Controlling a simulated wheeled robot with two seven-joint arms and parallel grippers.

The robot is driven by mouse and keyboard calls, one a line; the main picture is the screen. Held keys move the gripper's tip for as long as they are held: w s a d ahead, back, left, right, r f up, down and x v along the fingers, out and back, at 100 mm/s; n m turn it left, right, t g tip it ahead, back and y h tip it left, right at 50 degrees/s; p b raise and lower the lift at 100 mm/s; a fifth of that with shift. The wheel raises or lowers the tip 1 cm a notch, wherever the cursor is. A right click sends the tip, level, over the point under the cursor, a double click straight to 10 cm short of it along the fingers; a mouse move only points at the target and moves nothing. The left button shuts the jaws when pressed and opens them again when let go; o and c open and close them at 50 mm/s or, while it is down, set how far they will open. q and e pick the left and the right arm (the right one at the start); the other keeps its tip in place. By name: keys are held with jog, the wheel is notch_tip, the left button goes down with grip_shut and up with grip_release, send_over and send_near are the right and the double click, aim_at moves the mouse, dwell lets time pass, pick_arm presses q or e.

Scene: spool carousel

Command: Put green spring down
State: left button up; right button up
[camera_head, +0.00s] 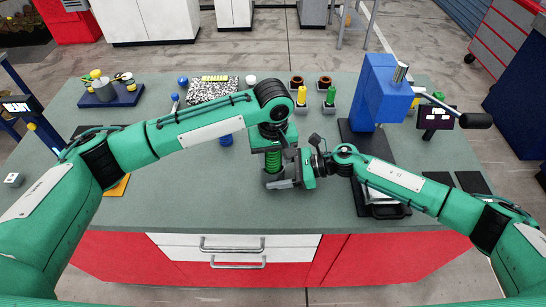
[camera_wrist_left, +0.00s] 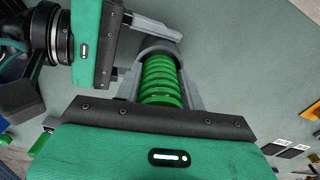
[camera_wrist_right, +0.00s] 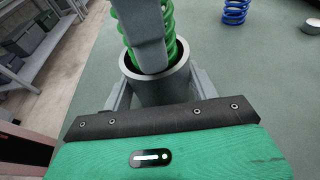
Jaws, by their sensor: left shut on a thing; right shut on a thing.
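The green spring (camera_head: 272,163) is a coil near the middle front of the table. My left gripper (camera_head: 271,154) is shut on it from above, and the coils show between its fingers in the left wrist view (camera_wrist_left: 160,82). My right gripper (camera_head: 284,184) is shut on a grey cup (camera_wrist_right: 162,85) with an open top. In the right wrist view the spring (camera_wrist_right: 168,40) stands at the cup's mouth, its lower end inside the rim. A left finger partly covers the spring there. I cannot tell how deep the spring sits.
A blue press (camera_head: 376,95) stands to the right on a dark base. A blue spring (camera_head: 226,139) stands left of the cup. Yellow (camera_head: 302,93) and green (camera_head: 331,95) pieces stand in holders behind.

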pick_arm(q)
jog(key=shift+f, duration=0.1)
jog(key=shift+f, duration=0.25)
jog(key=shift+s+f, duration=0.1)
jog(key=shift+f, duration=0.2)
pick_arm(e)
jog(key=shift+s+a, duration=0.1)
pick_arm(q)
jog(key=o, duration=0.9)
jog(key=shift+f, duration=0.1)
jog(key=shift+o, duration=0.7)
jog(key=shift+f, duration=0.15)
jog(key=shift+a, duration=0.1)
notch_tip(320, 180, up, 14)
jog(key=shift+f, duration=0.1)
